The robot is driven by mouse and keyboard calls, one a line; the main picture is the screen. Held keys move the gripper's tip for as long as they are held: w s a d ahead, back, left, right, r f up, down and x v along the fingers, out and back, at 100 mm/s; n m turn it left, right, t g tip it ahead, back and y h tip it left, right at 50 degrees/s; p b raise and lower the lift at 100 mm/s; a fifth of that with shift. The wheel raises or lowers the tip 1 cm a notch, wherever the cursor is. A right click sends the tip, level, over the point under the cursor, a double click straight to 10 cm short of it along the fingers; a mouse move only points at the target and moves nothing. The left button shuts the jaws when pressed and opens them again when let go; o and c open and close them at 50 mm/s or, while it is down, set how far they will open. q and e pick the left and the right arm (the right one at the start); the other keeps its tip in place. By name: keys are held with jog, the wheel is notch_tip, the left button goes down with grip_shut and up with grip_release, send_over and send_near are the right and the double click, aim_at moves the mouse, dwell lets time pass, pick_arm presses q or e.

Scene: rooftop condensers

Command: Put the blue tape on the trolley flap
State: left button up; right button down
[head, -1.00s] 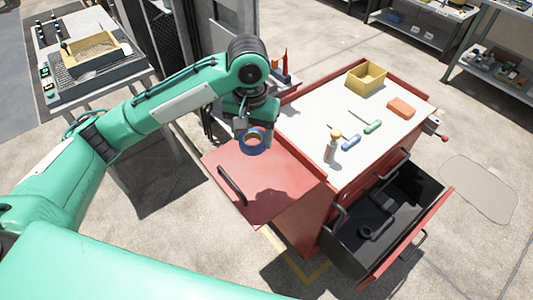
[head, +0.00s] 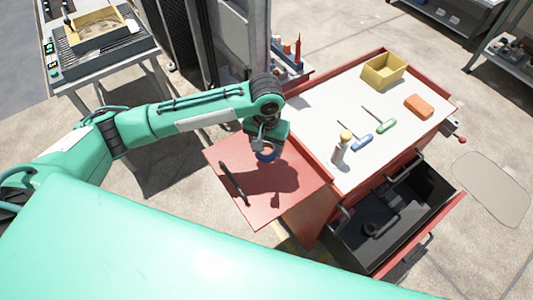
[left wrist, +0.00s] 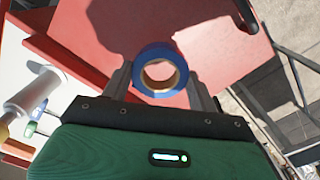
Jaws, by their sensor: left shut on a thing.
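The blue tape (head: 267,154) is a roll with a pale inner core. My left gripper (head: 266,146) is shut on it and holds it over the trolley flap. In the left wrist view the tape (left wrist: 159,72) sits between the two fingers of the gripper (left wrist: 160,80). The red trolley flap (head: 225,160) has a dark handle and lies beside the white trolley top. A shadow falls on the flap below the tape; I cannot tell the gap exactly. My right gripper is not in view.
An open drawer (head: 385,215) juts out at the front. A bench with a tray stands at the upper left.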

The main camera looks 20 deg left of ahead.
aim_at(266, 155)
pick_arm(q)
jog(key=shift+f, duration=0.7)
notch_tip(266, 155, down, 4)
jog(key=shift+r, duration=0.25)
jog(key=shift+f, duration=0.35)
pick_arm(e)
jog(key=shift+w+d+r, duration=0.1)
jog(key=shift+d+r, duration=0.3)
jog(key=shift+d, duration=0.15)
pick_arm(q)
jog(key=shift+p, duration=0.35)
jog(key=o, duration=1)
jog(key=shift+f, duration=0.1)
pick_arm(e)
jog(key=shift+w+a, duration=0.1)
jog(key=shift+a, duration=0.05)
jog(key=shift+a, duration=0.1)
